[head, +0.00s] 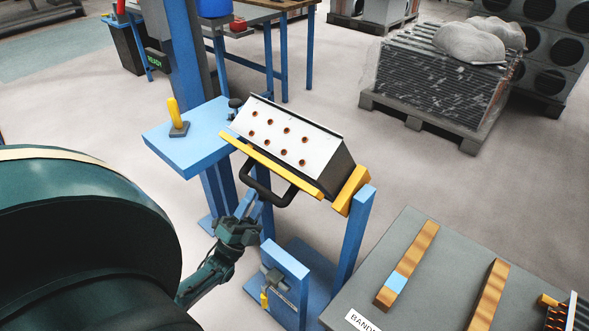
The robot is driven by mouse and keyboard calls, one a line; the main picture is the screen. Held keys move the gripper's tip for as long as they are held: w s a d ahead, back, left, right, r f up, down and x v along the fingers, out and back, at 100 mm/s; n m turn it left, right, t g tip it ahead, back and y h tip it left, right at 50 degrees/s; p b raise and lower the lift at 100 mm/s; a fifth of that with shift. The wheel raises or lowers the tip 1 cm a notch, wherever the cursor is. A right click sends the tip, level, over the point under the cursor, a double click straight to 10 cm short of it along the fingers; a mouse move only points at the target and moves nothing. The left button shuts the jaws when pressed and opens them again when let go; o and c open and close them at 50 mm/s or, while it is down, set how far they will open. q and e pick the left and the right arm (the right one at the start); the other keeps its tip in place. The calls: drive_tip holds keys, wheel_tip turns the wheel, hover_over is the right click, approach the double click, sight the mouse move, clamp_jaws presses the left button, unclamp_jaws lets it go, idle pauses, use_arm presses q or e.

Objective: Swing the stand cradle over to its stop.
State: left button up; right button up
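The stand cradle (278,166) is a yellow-edged frame holding a tilted block, whose pale face (285,132) has several copper-coloured holes. It sits between the blue stand's supports, its face leaning toward the left. A black loop handle (270,200) hangs from its lower front edge. My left gripper (250,198) is just below and beside the handle, fingers pointing up. The fingertips are small and overlap the handle's lower left part, so I cannot tell whether they touch or grip it. My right gripper is not in view.
A yellow-handled lever (177,118) stands on the stand's blue plate (185,145). A blue post (185,50) with a green READY display (154,61) rises behind. A grey table (400,280) with wooden strips (410,265) is at the lower right. A loaded pallet (430,120) stands behind.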

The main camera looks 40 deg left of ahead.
use_arm(q)
drive_tip(key=b+v, duration=0.1)
drive_tip(key=v, duration=0.2)
drive_tip(key=shift+s+f+b, duration=0.25)
drive_tip(key=shift+b, duration=0.05)
drive_tip(key=shift+s, duration=0.1)
idle(0.5)
